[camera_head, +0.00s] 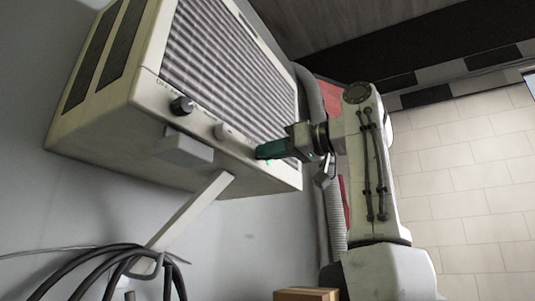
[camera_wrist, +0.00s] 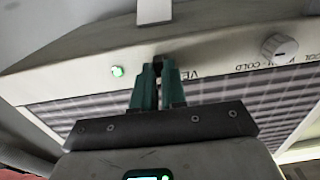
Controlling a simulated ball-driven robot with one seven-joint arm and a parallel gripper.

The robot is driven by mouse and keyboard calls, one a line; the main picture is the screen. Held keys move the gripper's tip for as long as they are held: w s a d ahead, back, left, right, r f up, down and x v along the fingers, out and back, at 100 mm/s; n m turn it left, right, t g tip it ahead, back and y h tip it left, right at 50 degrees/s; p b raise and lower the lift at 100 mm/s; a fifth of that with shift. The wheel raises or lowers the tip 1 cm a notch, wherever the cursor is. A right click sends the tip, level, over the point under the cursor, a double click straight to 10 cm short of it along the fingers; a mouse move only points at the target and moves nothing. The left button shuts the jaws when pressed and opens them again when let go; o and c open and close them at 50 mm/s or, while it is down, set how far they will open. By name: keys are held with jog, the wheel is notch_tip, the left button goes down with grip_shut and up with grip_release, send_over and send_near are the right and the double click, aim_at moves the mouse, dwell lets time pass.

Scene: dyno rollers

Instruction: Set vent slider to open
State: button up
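The vent slider (camera_wrist: 158,61) shows in the wrist view as a small dark piece on the cream front strip of a wall unit, beside a partly covered label that begins "VE". My gripper (camera_wrist: 159,68) has its two green fingers close together, one on each side of this dark piece, and looks shut on it. The fingers hide most of the slider and its slot, so its setting cannot be read. In the head view my gripper (camera_head: 261,153) touches or nearly touches the lower front strip of the unit (camera_head: 110,125), toward its right end.
A round knob (camera_wrist: 279,47) with a "COLD" label sits to the right in the wrist view. A dark knob (camera_head: 182,105) is on the unit's left part. A green light (camera_wrist: 118,71) glows left of the fingers. A grey box (camera_head: 184,148) juts out below the strip. Cables (camera_head: 110,262) hang lower left.

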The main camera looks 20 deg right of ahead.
jog(key=o, duration=0.5)
jog(key=shift+w+d, duration=0.1)
jog(key=shift+d, duration=0.05)
jog(key=b+v, duration=0.3)
jog(key=v, duration=0.7)
jog(key=shift+s+d+b, duration=0.2)
jog(key=shift+s+b, duration=0.15)
jog(key=shift+b, duration=0.05)
